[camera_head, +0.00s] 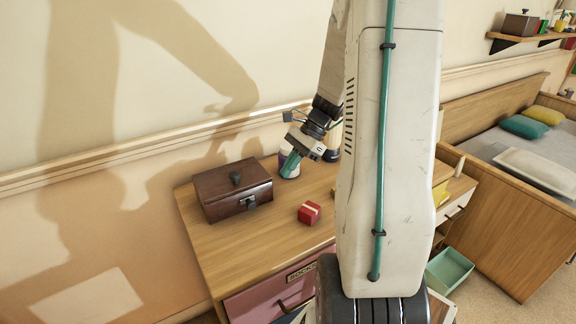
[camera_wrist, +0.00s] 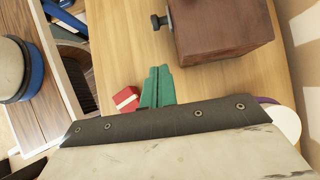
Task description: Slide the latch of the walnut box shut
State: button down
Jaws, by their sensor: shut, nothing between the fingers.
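The walnut box (camera_head: 232,190) stands on the left part of the wooden dresser top, its lid down and a dark knob on the lid. Its dark metal latch (camera_head: 250,202) is on the front face; I cannot tell its exact position. In the wrist view the box (camera_wrist: 222,28) is at the top, with a dark knob-like piece (camera_wrist: 159,21) sticking out on its left. My gripper (camera_head: 287,170) has green fingers, shut and empty, above the dresser to the right of the box and apart from it. The fingers also show in the wrist view (camera_wrist: 160,80).
A small red box with a pale band (camera_head: 309,213) lies on the dresser, right of the walnut box. A white and purple container (camera_head: 290,160) stands behind my fingers. The dresser (camera_head: 215,240) is bare in front of the walnut box. A bed stands at far right.

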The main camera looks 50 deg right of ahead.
aim_at(250, 203)
jog(key=x, duration=0.6)
jog(key=shift+s, duration=0.1)
jog(key=a, duration=0.2)
jog(key=w+a+f, duration=0.1)
jog(key=shift+a, duration=0.1)
jog(key=shift+w+a+f, duration=0.1)
jog(key=shift+w+a, duration=0.05)
jog(key=shift+a, duration=0.25)
